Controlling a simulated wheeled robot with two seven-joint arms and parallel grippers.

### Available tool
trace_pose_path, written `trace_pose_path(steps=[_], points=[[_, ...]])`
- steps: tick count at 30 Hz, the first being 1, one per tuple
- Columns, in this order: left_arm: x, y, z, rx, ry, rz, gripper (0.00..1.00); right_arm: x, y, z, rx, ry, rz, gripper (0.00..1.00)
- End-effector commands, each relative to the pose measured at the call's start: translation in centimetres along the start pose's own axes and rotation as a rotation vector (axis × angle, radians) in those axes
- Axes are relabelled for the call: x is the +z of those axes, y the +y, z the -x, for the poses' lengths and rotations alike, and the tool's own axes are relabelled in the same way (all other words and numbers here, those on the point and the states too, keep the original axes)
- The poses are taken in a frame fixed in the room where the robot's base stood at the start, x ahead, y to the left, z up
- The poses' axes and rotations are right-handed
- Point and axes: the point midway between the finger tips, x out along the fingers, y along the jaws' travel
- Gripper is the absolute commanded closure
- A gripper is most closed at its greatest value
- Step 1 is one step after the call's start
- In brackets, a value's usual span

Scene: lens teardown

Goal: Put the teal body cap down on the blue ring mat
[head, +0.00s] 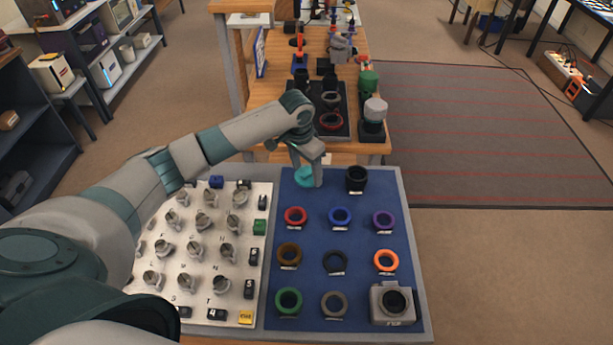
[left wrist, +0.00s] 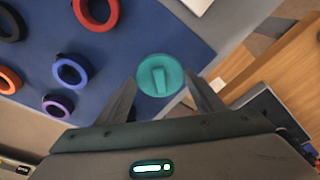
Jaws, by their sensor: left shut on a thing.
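The teal body cap (head: 304,177) is a round disc with a raised bar across its face. In the left wrist view the cap (left wrist: 160,76) sits between the fingertips of my left gripper (left wrist: 162,88), which is shut on its bar. In the head view my left gripper (head: 316,181) is at the far end of the blue ring mat (head: 312,240), with the cap over the mat's upper left part. I cannot tell whether the cap touches the mat. My right gripper is not in view.
Several coloured rings, such as the red ring (head: 295,216) and blue ring (head: 340,216), lie in rows on the mat. A black lens part (head: 356,179) stands right of the cap. A grey camera body (head: 394,304) is at the near right. A white board (head: 215,268) with grey knobs is left.

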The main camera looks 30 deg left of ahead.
Motion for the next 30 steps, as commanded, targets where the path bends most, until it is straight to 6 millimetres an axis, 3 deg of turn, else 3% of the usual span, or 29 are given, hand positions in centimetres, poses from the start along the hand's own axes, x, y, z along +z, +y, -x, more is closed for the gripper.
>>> trace_pose_path(steps=[8,21,22,24,30], points=[[0.5,0.1,-2.9,0.001,-0.002,0.000,0.59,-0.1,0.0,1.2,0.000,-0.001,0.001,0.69],[0.6,0.1,-3.5,0.000,-0.001,-0.001,0.59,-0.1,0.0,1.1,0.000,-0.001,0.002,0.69],[0.6,0.1,-3.5,0.000,-0.001,-0.001,0.36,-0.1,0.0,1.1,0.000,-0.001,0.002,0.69],[0.6,0.1,-3.5,0.000,-0.001,-0.001,0.19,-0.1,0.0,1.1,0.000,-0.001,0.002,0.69],[0.6,0.1,-3.4,0.000,-0.001,-0.001,0.19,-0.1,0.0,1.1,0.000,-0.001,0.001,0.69]])
